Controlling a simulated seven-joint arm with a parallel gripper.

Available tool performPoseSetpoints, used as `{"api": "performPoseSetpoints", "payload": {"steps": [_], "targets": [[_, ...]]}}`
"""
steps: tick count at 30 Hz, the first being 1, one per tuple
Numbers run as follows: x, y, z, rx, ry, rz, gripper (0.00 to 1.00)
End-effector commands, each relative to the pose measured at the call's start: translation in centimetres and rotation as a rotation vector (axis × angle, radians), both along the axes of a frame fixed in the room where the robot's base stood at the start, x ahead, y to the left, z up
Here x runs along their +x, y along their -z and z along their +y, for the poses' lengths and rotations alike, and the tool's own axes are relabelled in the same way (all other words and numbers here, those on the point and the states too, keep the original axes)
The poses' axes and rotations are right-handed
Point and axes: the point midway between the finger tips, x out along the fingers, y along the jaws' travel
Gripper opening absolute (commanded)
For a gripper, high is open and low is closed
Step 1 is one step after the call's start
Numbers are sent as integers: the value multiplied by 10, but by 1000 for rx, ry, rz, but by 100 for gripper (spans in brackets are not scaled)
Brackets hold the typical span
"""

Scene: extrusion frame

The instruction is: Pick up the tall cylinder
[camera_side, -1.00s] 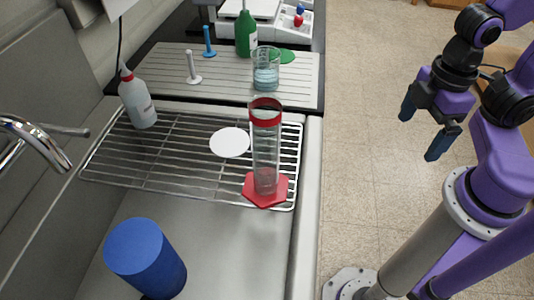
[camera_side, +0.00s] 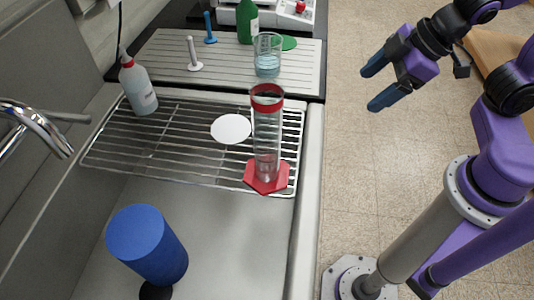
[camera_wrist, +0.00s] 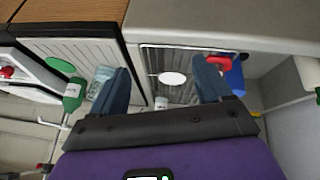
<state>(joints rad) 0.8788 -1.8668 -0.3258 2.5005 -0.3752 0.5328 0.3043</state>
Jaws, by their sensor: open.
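The tall cylinder (camera_side: 267,135) is clear, with a red ring near its top and a red hexagonal base. It stands upright at the right side of the wire rack, near the sink's right edge. My gripper (camera_side: 374,87) is open and empty, in the air to the right of the cylinder and apart from it, with its fingers pointing left. In the wrist view my gripper (camera_wrist: 163,68) shows two blue fingers spread apart. A red part (camera_wrist: 220,62) beside the right finger looks like the cylinder's base; the clear tube is hard to make out there.
A beaker (camera_side: 267,55) and green bottle (camera_side: 247,22) stand behind the cylinder. A white disc (camera_side: 231,129) lies on the rack (camera_side: 170,150). A wash bottle (camera_side: 138,85) stands left, a blue cylinder (camera_side: 147,243) in front. Open air separates my gripper from the counter.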

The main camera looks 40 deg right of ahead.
Motion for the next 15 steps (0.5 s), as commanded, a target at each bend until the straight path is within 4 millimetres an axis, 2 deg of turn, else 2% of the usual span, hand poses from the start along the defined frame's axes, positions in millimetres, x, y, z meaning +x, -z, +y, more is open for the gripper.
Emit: {"api": "performPoseSetpoints", "payload": {"steps": [1, 3, 7, 11, 15], "targets": [[16, -11, 8, 71, 10, -70, 78], [35, -29, 22, 178, 3, -158, 78], [53, -63, 45, 371, -54, -268, 78], [51, -90, 66, 539, -160, -302, 78], [34, -106, 80, 655, -288, -260, 78]]}}
